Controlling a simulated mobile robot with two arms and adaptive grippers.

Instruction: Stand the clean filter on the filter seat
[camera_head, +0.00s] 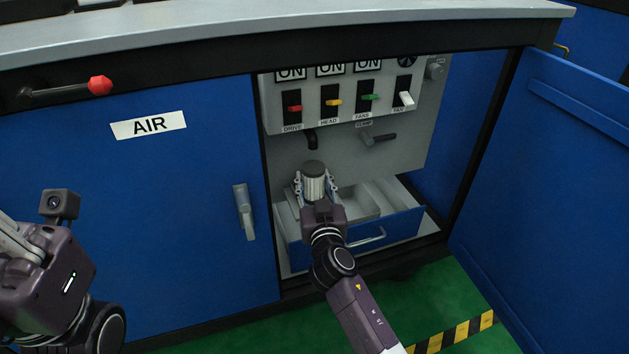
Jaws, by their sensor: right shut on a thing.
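The filter (314,186) is a pale ribbed cylinder with a dark top cap. It stands upright between the fingers of my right gripper (316,188), which is shut on it, inside the open cabinet bay. The filter is in front of the grey panel and above the open drawer's area. Its lower end is hidden by my gripper. I cannot make out the filter seat or whether the filter touches anything below. My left gripper (18,242) is at the far left, in front of the blue AIR door, with its fingers cut off by the frame edge.
The drawer (405,222) is pulled out below. A black pipe (311,140) and a clamp lever (379,137) project from the panel, under a row of switches (332,95). The open blue door (560,170) bounds the right. A door handle (244,212) sits left.

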